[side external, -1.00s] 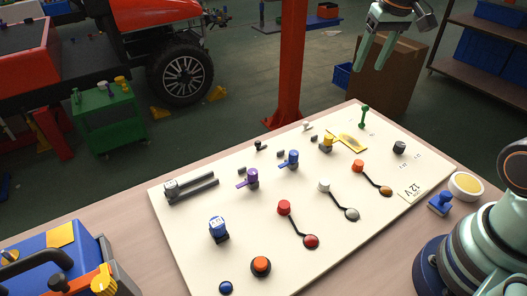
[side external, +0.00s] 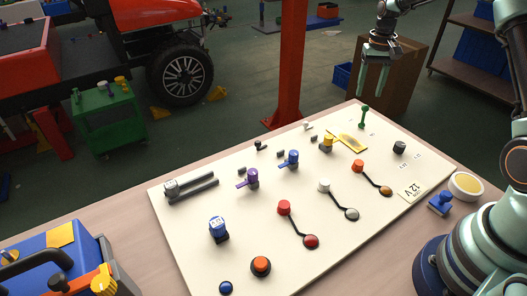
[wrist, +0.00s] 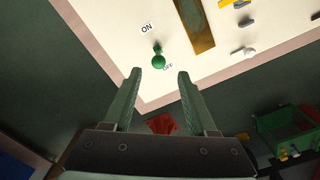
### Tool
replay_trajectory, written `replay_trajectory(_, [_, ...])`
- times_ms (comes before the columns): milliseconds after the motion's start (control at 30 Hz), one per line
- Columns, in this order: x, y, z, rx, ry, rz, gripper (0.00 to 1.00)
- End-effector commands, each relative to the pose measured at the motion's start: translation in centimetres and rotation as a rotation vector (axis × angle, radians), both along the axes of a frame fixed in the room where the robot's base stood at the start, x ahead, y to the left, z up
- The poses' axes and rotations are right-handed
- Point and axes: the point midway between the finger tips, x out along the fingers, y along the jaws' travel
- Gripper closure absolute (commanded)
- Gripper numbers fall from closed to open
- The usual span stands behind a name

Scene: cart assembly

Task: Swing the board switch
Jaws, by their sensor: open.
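The board switch is a green lever with a round knob (side external: 364,109) near the far corner of the cream board (side external: 185,225). In the wrist view the green knob (wrist: 158,61) lies beside the OFF label (wrist: 167,66), with the ON label (wrist: 147,28) on the other side of its base. My gripper (side external: 374,92) is open and empty, pointing down above and just beyond the board's far edge. In the wrist view my gripper's fingertips (wrist: 158,74) stand on either side of the knob's line, apart from it.
The board carries several other parts, including a yellow plate (side external: 352,142), a black knob (side external: 400,147) and an orange cap (side external: 358,166). A red post (side external: 291,60) stands behind the board. A cardboard box (side external: 405,75) is on the floor behind my gripper.

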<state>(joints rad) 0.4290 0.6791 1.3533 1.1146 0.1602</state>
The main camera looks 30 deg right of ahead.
Motion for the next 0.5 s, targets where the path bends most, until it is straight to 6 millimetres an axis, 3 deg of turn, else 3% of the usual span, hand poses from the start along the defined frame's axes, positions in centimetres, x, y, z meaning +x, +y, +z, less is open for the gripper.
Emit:
replay_trajectory(300, [-0.2, -0.1, -6.1, 0.001, 0.004, 0.000, 0.42])
replay_trajectory(500, [-0.2, -0.2, -8.2, 0.001, 0.002, 0.001, 0.42])
